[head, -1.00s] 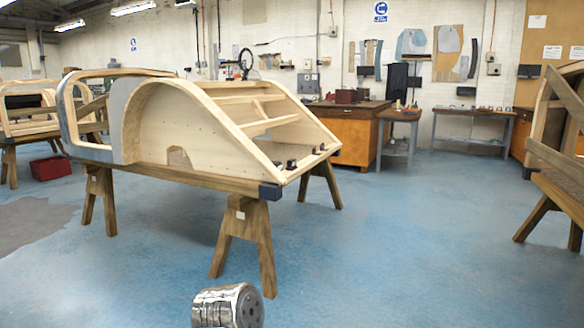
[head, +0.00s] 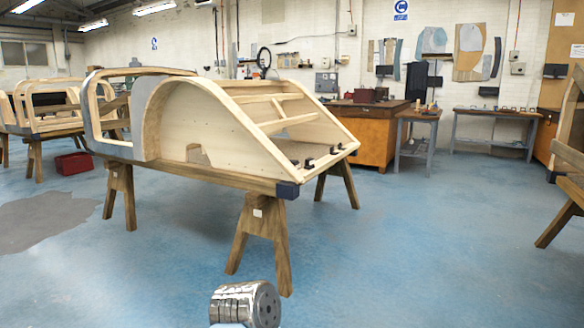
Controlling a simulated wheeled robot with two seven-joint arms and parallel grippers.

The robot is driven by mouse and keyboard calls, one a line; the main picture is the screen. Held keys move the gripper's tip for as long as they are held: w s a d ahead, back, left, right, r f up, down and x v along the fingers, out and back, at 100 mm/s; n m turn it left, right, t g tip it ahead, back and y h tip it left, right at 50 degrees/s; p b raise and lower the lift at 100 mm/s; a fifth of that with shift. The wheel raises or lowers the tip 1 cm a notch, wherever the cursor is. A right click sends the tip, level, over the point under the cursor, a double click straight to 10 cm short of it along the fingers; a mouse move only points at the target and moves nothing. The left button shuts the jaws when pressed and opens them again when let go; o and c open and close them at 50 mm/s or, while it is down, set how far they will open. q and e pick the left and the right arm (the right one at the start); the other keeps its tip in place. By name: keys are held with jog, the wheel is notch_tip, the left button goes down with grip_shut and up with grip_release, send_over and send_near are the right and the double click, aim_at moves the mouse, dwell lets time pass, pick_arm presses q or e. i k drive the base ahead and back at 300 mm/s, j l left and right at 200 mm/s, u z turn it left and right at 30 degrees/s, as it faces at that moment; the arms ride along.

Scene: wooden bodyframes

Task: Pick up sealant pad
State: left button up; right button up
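I cannot pick out the sealant pad with certainty. Several small dark pieces (head: 309,163) sit on the low end of the wooden bodyframe (head: 240,125); they are too small to name. The bodyframe is pale wood with a curved arch and a grey panel, resting on wooden trestles. Neither gripper shows in the head view. A shiny ribbed metal cylinder, likely a part of my own arm, shows at the bottom edge, with open floor between it and the bodyframe.
Trestle legs (head: 262,240) stand on the blue floor in front. An orange wooden cabinet (head: 365,137) and metal-legged tables (head: 416,128) stand behind. Another bodyframe (head: 572,135) is at the right edge. A red box (head: 74,163) lies at left. The floor at centre right is clear.

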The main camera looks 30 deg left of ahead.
aim_at(309, 163)
jog(key=i+l+u, duration=0.1)
jog(key=i+u, duration=0.25)
jog(key=i, duration=1.4)
